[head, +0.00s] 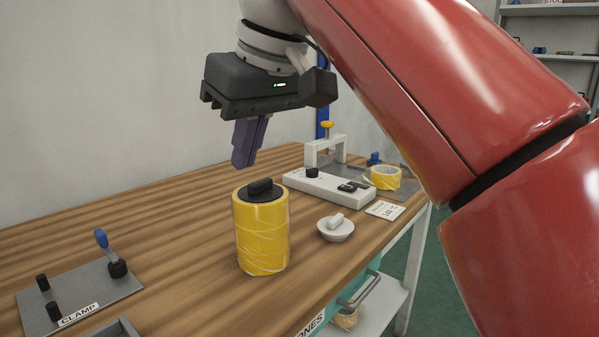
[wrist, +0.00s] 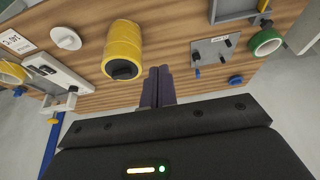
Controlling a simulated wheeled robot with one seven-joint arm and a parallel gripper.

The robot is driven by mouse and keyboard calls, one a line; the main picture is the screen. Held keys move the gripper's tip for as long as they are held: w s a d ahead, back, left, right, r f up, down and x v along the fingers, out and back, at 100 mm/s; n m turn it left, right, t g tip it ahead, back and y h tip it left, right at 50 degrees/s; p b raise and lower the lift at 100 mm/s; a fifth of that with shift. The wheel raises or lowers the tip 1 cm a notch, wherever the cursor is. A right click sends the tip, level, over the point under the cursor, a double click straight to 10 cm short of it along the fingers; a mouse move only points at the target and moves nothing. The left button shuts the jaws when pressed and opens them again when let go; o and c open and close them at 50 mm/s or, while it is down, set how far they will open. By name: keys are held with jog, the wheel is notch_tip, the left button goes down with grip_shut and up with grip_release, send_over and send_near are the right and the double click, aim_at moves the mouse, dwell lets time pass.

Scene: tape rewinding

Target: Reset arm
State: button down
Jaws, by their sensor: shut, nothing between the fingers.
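My gripper (head: 243,163) hangs in the air over the wooden workbench (head: 190,196), fingers pointing down. Its purple fingers are closed together with nothing between them, and they also show in the wrist view (wrist: 158,72). A tall yellow roll (head: 262,236) with a black knobbed cap (head: 261,189) stands upright on the bench below and slightly right of the fingertips. The fingers are apart from it. The roll also shows in the wrist view (wrist: 122,45).
A white device (head: 328,187) with a small frame stands behind the roll. A white knobbed lid (head: 336,229), a label card (head: 385,210) and a yellow tape roll (head: 385,177) lie to the right. A grey clamp plate (head: 85,290) lies front left. A green tape roll (wrist: 265,41) shows in the wrist view.

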jog(key=s+d+f+m+t+h, duration=0.15)
jog(key=d+f+m, duration=0.45)
jog(key=d+f, duration=0.9)
jog(key=s+d+f+m+h, duration=0.1)
jog(key=s+d+f, duration=0.2)
jog(key=f, duration=0.6)
jog(key=s+d+f+m+t+h, duration=0.1)
jog(key=s+d+f+m, duration=0.1)
jog(key=f, duration=0.7)
jog(key=shift+s+d+m, duration=0.3)
jog(key=shift+s+d, duration=0.5)
